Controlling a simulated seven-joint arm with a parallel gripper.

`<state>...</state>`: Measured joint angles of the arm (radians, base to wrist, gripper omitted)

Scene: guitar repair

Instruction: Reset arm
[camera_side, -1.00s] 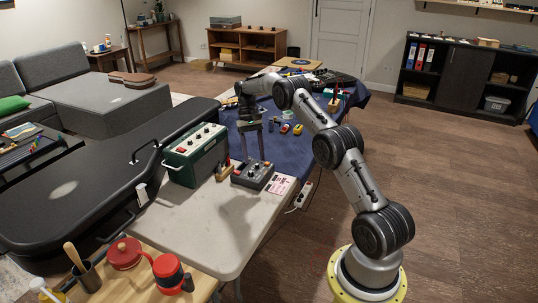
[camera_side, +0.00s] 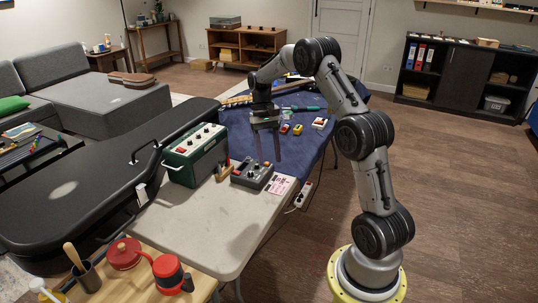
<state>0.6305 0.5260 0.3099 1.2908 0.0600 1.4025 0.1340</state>
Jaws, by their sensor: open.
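My gripper (camera_side: 268,158) hangs with its fingers pointing down, over the near part of the blue-covered table (camera_side: 310,150). Its two fingers are apart and nothing shows between them. It is just behind the grey pedal box with knobs (camera_side: 252,175) in this view; I cannot tell its exact height above the table. My arm is bent up and arched from its base at the lower right.
A green amplifier (camera_side: 195,155) stands left of the pedal box. A black guitar case (camera_side: 100,185) lies further left. Small red and yellow pedals (camera_side: 298,129) and a green-handled tool (camera_side: 300,108) lie on the blue cloth. The pale tabletop (camera_side: 225,225) in front is mostly clear.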

